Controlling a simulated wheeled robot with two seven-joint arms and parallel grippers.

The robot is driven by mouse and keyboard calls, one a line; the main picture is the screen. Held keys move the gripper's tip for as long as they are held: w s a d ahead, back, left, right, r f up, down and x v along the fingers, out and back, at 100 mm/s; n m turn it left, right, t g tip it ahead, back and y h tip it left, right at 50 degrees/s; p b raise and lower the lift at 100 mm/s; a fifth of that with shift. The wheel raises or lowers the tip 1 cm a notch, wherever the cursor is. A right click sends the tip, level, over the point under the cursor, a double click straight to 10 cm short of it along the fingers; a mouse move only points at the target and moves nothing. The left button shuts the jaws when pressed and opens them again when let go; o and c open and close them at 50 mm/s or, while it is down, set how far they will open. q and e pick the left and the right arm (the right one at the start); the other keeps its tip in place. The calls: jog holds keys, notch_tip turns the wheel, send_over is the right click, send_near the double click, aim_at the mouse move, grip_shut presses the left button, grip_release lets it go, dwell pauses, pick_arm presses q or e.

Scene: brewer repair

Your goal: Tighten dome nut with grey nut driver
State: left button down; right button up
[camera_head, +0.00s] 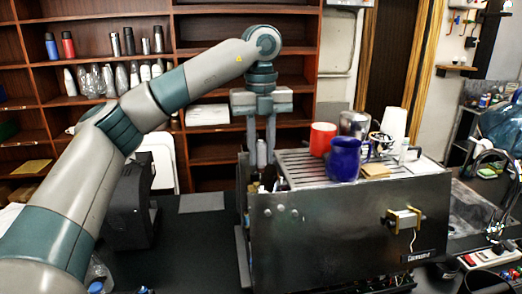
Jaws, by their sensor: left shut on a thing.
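My left gripper (262,158) points down at the back left of the metal brewer (345,232). It is shut on a slim light-grey piece (262,150) that shows between its fingers. This is probably the grey nut driver, but its lower end is hidden among the parts at the brewer's left end. I cannot make out the dome nut. A few small round fittings (280,208) sit on the upper left of the brewer's front panel. My right gripper is not in view.
On the brewer's top rack stand a red cup (322,138), a blue jar (345,160), a metal pitcher (354,124) and white cups (394,122). A dark machine (130,205) stands on the counter at left. A sink with a tap (490,185) is at right. Shelves line the back.

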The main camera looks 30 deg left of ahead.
aim_at(260, 140)
pick_arm(q)
jog(key=m+p, duration=0.1)
jog(key=m, duration=0.2)
jog(key=shift+m, duration=0.8)
jog(key=m+p, duration=0.1)
jog(key=m, duration=0.3)
jog(key=shift+a+m, duration=0.1)
jog(key=shift+m, duration=0.2)
jog(key=shift+r, duration=0.15)
jog(key=shift+r+p, duration=1.35)
jog(key=shift+p, duration=0.1)
